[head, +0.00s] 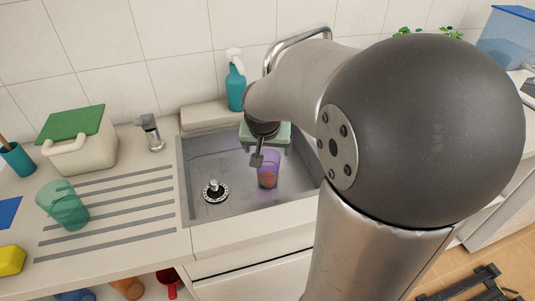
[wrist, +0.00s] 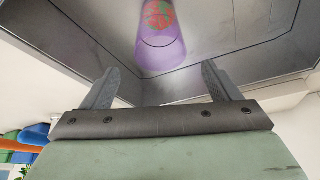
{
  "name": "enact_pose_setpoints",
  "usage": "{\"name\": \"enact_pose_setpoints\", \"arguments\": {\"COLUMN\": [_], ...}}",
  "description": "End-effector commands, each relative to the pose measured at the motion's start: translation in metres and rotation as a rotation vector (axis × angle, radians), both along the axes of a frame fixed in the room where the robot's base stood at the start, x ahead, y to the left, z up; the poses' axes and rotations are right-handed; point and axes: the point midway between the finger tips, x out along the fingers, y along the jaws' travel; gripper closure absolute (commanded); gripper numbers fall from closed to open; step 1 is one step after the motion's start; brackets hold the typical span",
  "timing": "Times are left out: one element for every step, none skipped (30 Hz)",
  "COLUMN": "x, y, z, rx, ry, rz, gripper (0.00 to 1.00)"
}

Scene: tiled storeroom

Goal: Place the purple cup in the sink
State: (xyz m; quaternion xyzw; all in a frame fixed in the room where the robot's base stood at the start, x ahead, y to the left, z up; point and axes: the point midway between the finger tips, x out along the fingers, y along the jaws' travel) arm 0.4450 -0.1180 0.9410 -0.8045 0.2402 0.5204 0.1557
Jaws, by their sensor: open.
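The purple cup (head: 268,172) is see-through with a red pattern. It stands upright inside the grey sink (head: 238,203), to the right of the drain. My gripper (head: 268,156) is over the sink, just above and behind the cup, and partly hidden by my arm. In the wrist view the cup (wrist: 160,42) is ahead of my gripper (wrist: 160,70), centred between the two spread fingers. A gap shows between each finger and the cup. My gripper is open and holds nothing.
A teal spray bottle (head: 235,86) stands behind the sink, near the metal faucet (head: 292,45). On the left counter are a green-lidded container (head: 82,146), a soap dispenser (head: 150,132), a teal see-through cup (head: 62,206) and a yellow sponge (head: 11,261).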

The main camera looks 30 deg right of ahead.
Motion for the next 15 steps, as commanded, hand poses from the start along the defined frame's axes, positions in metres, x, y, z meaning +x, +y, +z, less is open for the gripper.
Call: {"name": "enact_pose_setpoints", "arguments": {"x": [-0.003,-0.004,-0.006,-0.008,-0.009,-0.010,-0.011,-0.012,-0.012,-0.013,-0.013,-0.013,-0.013,-0.013,-0.013], "y": [0.003,0.004,0.005,0.006,0.007,0.007,0.008,0.008,0.009,0.009,0.009,0.009,0.009,0.009,0.009], "z": [0.010,0.014,0.019,0.023,0.026,0.028,0.030,0.031,0.033,0.034,0.034,0.034,0.034,0.034,0.034], "rx": [0.000,0.000,0.001,0.000,0.000,0.000,0.001,0.000,0.000,0.000,0.000,0.001,0.001,0.001,0.001], "ry": [-0.005,-0.004,-0.004,-0.004,-0.003,-0.002,-0.002,0.000,0.000,0.000,0.000,0.001,0.001,0.001,0.001], "rz": [0.001,0.001,0.001,0.001,0.001,0.002,0.002,0.001,0.001,0.001,0.001,0.001,0.001,0.001,0.001], "gripper": [0.17,0.17,0.17,0.17,0.17,0.17,0.17,0.17,0.17,0.17,0.17,0.17,0.17,0.17,0.17]}}
